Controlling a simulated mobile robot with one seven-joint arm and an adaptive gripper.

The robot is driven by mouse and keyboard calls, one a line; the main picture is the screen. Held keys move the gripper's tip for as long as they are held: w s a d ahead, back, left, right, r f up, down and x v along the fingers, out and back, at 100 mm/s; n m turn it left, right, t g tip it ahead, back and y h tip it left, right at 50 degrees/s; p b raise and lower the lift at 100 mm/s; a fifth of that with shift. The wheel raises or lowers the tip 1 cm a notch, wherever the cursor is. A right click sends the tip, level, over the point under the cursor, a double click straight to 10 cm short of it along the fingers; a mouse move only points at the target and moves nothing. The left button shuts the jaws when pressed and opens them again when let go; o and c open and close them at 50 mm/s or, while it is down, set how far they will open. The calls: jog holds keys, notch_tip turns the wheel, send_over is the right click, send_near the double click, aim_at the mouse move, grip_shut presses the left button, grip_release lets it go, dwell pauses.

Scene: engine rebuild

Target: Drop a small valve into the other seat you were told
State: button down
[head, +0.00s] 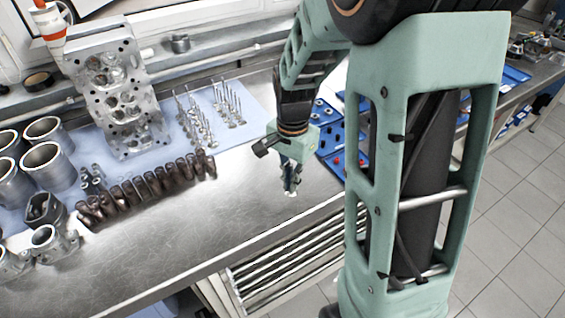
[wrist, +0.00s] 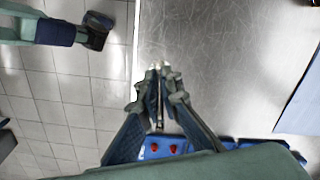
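My gripper (head: 291,186) hangs over the bare front part of the metal bench, right of the engine parts. In the wrist view my gripper (wrist: 160,74) has its fingertips close together with a narrow gap. Several valves (head: 211,112) stand upright on the blue mat, left of and behind my gripper. The grey cylinder head (head: 130,137) lies tilted farther left, its chambers and seats facing up. Individual seats are too small to make out.
A row of dark brown cylindrical parts (head: 150,184) lies in front of the cylinder head, with metal cylinder liners (head: 43,163) at left. Blue trays (head: 353,165) with small parts, some red, stand right of my gripper, partly behind my arm. The front bench strip is clear.

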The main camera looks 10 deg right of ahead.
aim_at(292, 196)
jog(key=shift+s+f, duration=0.35)
jog(key=shift+s, duration=0.5)
jog(key=shift+f+b, duration=1.55)
jog(key=shift+f, duration=0.25)
jog(key=shift+f+b, duration=0.45)
jog(key=shift+f, duration=0.15)
jog(key=c, duration=2.1)
grip_release()
jog(key=shift+r, duration=0.15)
